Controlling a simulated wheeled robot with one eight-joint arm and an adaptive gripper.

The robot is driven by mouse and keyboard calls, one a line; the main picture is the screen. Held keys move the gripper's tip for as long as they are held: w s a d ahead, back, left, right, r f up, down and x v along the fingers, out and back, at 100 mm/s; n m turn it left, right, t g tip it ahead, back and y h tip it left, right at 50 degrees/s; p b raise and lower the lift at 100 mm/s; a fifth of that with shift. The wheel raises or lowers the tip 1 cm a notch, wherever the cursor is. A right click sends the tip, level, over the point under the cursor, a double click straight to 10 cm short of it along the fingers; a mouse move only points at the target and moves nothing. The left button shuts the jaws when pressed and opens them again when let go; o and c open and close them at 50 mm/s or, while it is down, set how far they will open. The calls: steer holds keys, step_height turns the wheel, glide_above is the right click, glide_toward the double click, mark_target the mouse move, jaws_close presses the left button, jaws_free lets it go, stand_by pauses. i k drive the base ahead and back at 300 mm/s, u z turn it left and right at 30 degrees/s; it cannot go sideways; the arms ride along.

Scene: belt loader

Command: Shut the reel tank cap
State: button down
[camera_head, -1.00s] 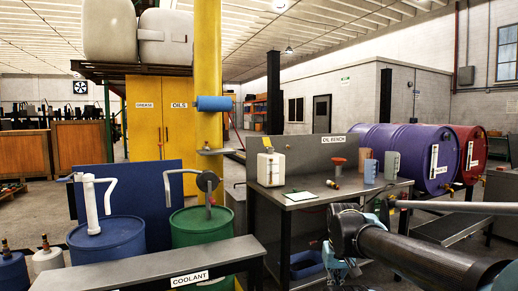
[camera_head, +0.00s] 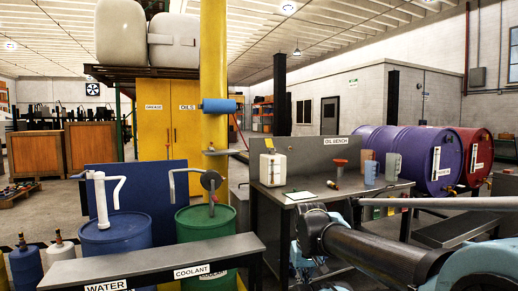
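I cannot make out a reel tank or its cap for certain. A blue cylinder (camera_head: 222,105) is mounted on the yellow column (camera_head: 214,60), with a thin red hose hanging beside it; I see no cap on it. Dark and light-blue links of my arm fill the lower right, in front of the oil bench. My gripper's fingers do not show, so its opening and contents are hidden.
The oil bench (camera_head: 350,190) carries a white jug (camera_head: 273,168), a red funnel and cups. A blue drum (camera_head: 122,240) and a green drum (camera_head: 207,221) with pumps stand behind the grey labelled bench (camera_head: 150,261). Purple (camera_head: 405,155) and red (camera_head: 473,150) drums lie at right.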

mark_target(269, 142)
steer(key=u, duration=0.05)
steer(key=i, duration=1)
steer(key=z, duration=0.05)
